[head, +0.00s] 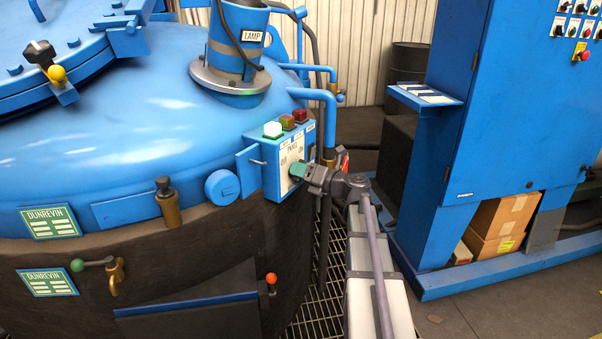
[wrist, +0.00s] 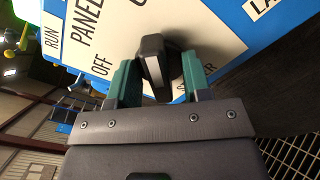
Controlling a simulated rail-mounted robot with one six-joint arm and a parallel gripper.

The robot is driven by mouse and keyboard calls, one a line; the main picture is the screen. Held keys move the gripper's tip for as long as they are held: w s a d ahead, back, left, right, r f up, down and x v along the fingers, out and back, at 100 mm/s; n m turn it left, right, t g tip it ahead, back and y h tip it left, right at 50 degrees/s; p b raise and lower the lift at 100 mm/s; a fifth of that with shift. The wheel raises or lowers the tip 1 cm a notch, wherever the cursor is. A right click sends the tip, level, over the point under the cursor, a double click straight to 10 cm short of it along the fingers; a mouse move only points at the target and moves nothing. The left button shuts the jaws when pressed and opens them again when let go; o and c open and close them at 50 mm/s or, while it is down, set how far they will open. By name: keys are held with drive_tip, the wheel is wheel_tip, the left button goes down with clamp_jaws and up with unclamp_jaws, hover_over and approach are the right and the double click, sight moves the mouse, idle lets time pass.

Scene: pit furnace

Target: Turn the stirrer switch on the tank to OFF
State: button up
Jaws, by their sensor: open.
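The tank (head: 130,130) is a blue dome on a dark body at left in the head view. A blue panel box (head: 268,181) with a white plate (head: 291,152) is fixed to its side. In the wrist view the plate (wrist: 110,40) reads PANEL, with RUN and OFF labels left of a black switch knob (wrist: 153,58). My gripper (wrist: 160,68) is open, with one green finger on each side of the knob; firm contact cannot be told. In the head view my gripper (head: 298,170) is at the plate and hides the knob. The switch's own label is partly hidden.
Three indicator lamps (head: 287,122) top the box; the pale green front one glows. A blue pipe (head: 328,105) runs close behind the box. A blue cabinet (head: 510,110) with a shelf (head: 424,97) stands right, across a gap with floor grating (head: 318,310).

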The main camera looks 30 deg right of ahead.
drive_tip(key=shift+w, duration=0.1)
drive_tip(key=shift+c, duration=0.2)
clamp_jaws()
drive_tip(key=shift+n, duration=0.4)
drive_tip(key=n, duration=0.3)
drive_tip(key=shift+n, duration=0.4)
drive_tip(key=n, duration=0.4)
drive_tip(key=shift+a, duration=0.1)
drive_tip(key=n, duration=0.9)
drive_tip(key=shift+n, duration=0.3)
